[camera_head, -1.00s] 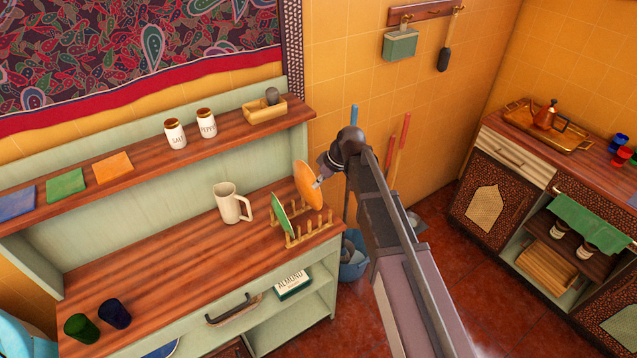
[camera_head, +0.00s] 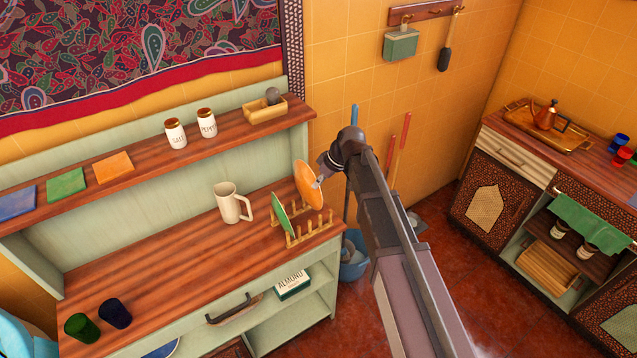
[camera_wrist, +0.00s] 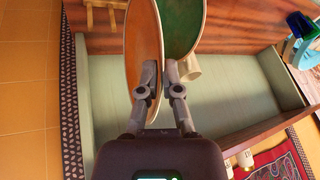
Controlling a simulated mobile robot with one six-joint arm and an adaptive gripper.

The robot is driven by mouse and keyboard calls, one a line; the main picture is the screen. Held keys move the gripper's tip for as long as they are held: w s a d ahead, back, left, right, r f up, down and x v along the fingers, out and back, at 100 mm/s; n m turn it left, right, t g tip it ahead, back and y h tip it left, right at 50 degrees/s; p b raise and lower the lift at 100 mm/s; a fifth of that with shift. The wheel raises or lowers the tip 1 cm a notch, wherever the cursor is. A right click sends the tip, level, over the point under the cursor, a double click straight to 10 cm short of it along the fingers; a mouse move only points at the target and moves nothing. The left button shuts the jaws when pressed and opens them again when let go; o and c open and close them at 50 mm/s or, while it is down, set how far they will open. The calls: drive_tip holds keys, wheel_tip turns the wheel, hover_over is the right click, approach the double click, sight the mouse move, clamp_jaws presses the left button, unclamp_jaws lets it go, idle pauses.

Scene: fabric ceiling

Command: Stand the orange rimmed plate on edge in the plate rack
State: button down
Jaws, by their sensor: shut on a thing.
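The orange rimmed plate (camera_head: 308,185) is on edge, held by my gripper (camera_head: 320,182) above the right part of the plate rack. In the wrist view the gripper (camera_wrist: 159,85) is shut on the edge of the orange plate (camera_wrist: 140,45). The wooden plate rack (camera_head: 308,230) stands at the right end of the hutch counter. A green plate (camera_head: 281,216) stands on edge in the rack's left part; it also shows in the wrist view (camera_wrist: 182,25), to the right of the orange plate. I cannot tell whether the orange plate touches the rack.
A cream mug (camera_head: 228,203) stands left of the rack. Above is a shelf (camera_head: 225,140) with salt and pepper jars (camera_head: 176,134) and a small wooden tray (camera_head: 264,112).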

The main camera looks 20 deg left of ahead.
sight(317, 206)
drive_tip(key=shift+f+b, duration=5.05)
drive_tip(key=shift+b, duration=0.05)
idle(0.7)
drive_tip(key=c, duration=0.7)
unclamp_jaws()
drive_tip(key=shift+r, duration=0.2)
wheel_tip(317, 206, up, 16)
drive_tip(key=p, duration=1.6)
drive_tip(key=shift+f, duration=0.2)
